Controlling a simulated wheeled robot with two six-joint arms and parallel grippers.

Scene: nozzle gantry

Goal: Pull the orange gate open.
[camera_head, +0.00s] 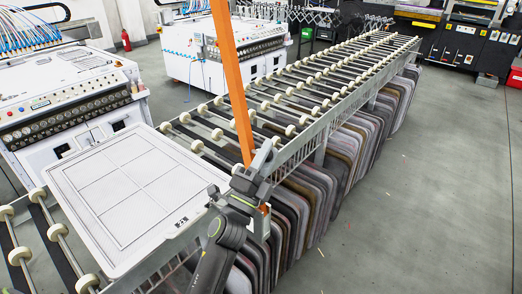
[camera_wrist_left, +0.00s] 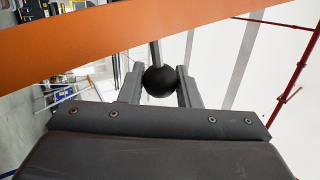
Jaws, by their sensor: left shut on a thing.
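The orange gate (camera_head: 234,80) is a long flat bar. In the head view it runs from the top edge down to my left gripper (camera_head: 264,158). In the left wrist view the orange bar (camera_wrist_left: 90,42) crosses the upper part of the picture at a slant. A black ball knob (camera_wrist_left: 160,82) on a thin grey stem sits between the two fingers of my left gripper (camera_wrist_left: 160,92), which is shut on it. The knob is hidden in the head view. My right gripper is not in view.
A roller conveyor (camera_head: 322,90) runs diagonally back, with many dark panels (camera_head: 300,205) hanging beneath. A white framed panel (camera_head: 130,190) lies on its near end. White machines (camera_head: 215,50) stand behind. The grey floor (camera_head: 430,180) at right is clear.

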